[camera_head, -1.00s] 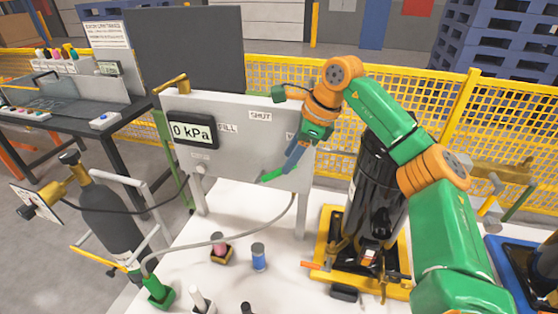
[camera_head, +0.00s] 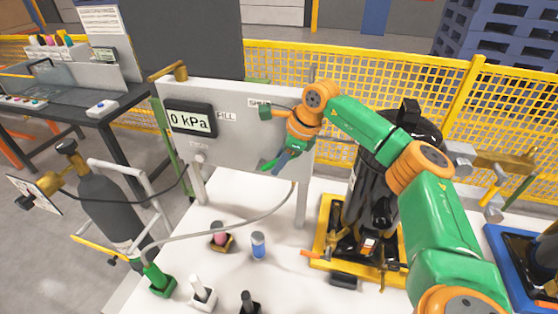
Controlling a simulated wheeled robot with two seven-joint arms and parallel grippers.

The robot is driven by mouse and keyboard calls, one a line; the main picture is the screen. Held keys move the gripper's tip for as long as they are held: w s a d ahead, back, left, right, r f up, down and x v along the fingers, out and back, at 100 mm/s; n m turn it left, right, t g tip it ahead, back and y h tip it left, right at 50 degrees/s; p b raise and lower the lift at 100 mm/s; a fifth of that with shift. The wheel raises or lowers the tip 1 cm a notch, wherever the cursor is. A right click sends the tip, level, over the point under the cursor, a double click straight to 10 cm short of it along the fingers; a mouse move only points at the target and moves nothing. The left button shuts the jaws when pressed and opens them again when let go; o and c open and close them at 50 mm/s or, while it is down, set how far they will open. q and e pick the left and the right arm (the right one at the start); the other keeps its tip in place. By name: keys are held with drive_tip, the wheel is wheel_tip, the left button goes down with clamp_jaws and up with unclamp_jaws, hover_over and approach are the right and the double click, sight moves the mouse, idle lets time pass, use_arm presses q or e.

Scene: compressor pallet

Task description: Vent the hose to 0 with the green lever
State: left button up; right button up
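The grey valve panel (camera_head: 235,150) stands on the white table. Its display (camera_head: 190,119) reads 0 kPa. A FILL label (camera_head: 226,117) is left on the panel and a SHUT label (camera_head: 258,103) is above, partly covered by my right wrist. A green bar that looks like the green lever (camera_head: 268,165) shows low on the panel; its pivot is hidden behind my gripper. My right gripper (camera_head: 280,162) is right beside it, fingers pointing down-left; contact and finger gap are unclear. The grey hose (camera_head: 240,229) runs from below the panel to the left. My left gripper is out of view.
A black compressor tank (camera_head: 375,190) on a yellow base stands right of the panel, under my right arm. A gas bottle (camera_head: 105,205) on a cart stands left. Small blue (camera_head: 258,245), pink, green and white items stand on the table front.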

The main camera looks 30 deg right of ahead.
clamp_jaws()
idle(1.1)
